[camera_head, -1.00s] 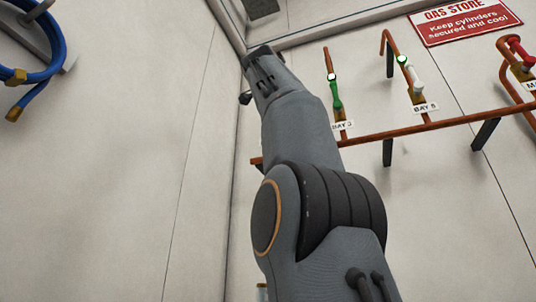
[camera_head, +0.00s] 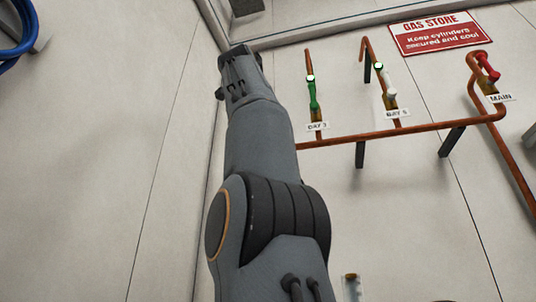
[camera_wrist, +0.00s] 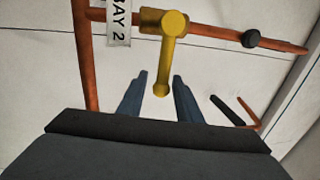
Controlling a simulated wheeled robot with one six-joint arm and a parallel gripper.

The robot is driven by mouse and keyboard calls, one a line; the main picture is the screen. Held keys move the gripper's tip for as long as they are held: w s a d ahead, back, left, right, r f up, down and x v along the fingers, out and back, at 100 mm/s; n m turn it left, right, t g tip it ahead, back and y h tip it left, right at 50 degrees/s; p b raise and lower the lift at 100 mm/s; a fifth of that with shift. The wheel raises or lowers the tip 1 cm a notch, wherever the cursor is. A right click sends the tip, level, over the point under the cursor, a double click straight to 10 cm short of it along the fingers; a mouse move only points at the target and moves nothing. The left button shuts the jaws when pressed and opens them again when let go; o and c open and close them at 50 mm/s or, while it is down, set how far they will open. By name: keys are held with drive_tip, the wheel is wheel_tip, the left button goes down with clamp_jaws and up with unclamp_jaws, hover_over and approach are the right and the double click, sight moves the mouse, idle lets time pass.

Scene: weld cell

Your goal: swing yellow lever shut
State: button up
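The yellow lever (camera_wrist: 168,60) shows in the wrist view on a brass valve body (camera_wrist: 150,20) in a copper pipe, beside a white tag reading BAY 2 (camera_wrist: 118,22). Its handle runs down the picture from the hub, across the pipe's line, and ends in a rounded tip. My gripper (camera_wrist: 159,78) is open, with one dark finger on each side of the handle's end. I see gaps on both sides, but cannot tell the depth between tip and fingers. In the head view my gripper (camera_head: 240,62) is near the wall corner; the yellow lever does not show there.
Right of my arm, a copper manifold (camera_head: 380,135) carries a green lever (camera_head: 313,95), a white lever (camera_head: 391,90) and a red lever (camera_head: 488,68). A red GAS STORE sign (camera_head: 436,34) hangs above. A blue hose (camera_head: 22,32) is at upper left.

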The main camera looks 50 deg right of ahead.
drive_tip(key=b+v, duration=0.3)
drive_tip(key=v, duration=0.4)
drive_tip(key=shift+s+a, duration=0.2)
drive_tip(key=shift+a, duration=0.15)
drive_tip(key=shift+f, duration=0.1)
idle(0.5)
